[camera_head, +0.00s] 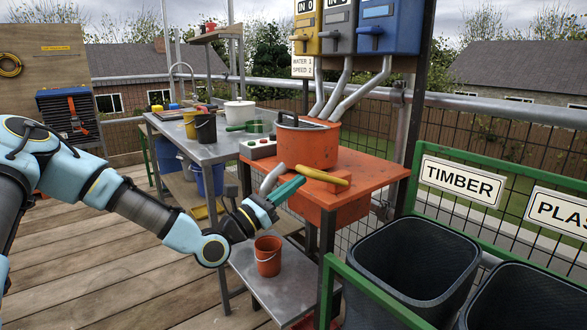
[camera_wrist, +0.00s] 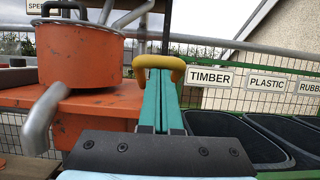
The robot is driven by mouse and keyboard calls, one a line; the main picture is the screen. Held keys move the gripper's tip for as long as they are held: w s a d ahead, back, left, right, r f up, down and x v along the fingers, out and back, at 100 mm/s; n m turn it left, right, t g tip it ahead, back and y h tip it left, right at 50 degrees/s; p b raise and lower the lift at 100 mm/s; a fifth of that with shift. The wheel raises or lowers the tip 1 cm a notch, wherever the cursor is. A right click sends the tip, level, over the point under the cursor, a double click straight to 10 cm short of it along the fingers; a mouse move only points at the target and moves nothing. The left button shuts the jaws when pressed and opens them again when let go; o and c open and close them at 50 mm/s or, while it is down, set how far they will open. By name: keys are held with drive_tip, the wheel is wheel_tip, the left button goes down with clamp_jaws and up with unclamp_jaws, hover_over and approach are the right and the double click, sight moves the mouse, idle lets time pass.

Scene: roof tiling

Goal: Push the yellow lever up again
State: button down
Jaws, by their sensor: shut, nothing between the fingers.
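The yellow lever (camera_head: 322,177) sticks out at the front of the orange mixer drum (camera_head: 307,145), above the orange table's front edge. In the wrist view the yellow lever (camera_wrist: 158,63) spans across the ends of my fingers. My gripper (camera_head: 301,181) has its green fingers pressed together, with nothing between them. Its tips are at or just under the lever in the wrist view (camera_wrist: 161,74); I cannot tell whether they touch it. The fingertips partly overlap the lever's lower edge.
A grey spout (camera_head: 271,180) bends down beside my fingers. An orange bucket (camera_head: 268,256) stands on the lower shelf below. A control box (camera_head: 258,148) sits left of the drum. Black bins (camera_head: 415,262) in a green frame stand to the right.

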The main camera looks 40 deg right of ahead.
sight(297, 169)
drive_tip(key=r+y+p, duration=0.1)
drive_tip(key=r+p, duration=0.1)
drive_tip(key=p, duration=0.1)
drive_tip(key=r+y+p, duration=0.1)
drive_tip(key=p, duration=0.3)
drive_tip(key=shift+d+r, duration=0.35)
drive_tip(key=shift+d, duration=0.05)
drive_tip(key=d+r+y+p, duration=0.1)
drive_tip(key=p, duration=0.3)
drive_tip(key=d+r+y+p, duration=0.1)
drive_tip(key=r+y+p, duration=0.1)
drive_tip(key=p, duration=0.2)
drive_tip(key=shift+s+p, duration=0.1)
drive_tip(key=shift+p, duration=0.3)
drive_tip(key=shift+d+r+p, duration=0.4)
drive_tip(key=shift+d+p, duration=0.2)
drive_tip(key=shift+p, duration=0.25)
drive_tip(key=shift+d+r, duration=0.1)
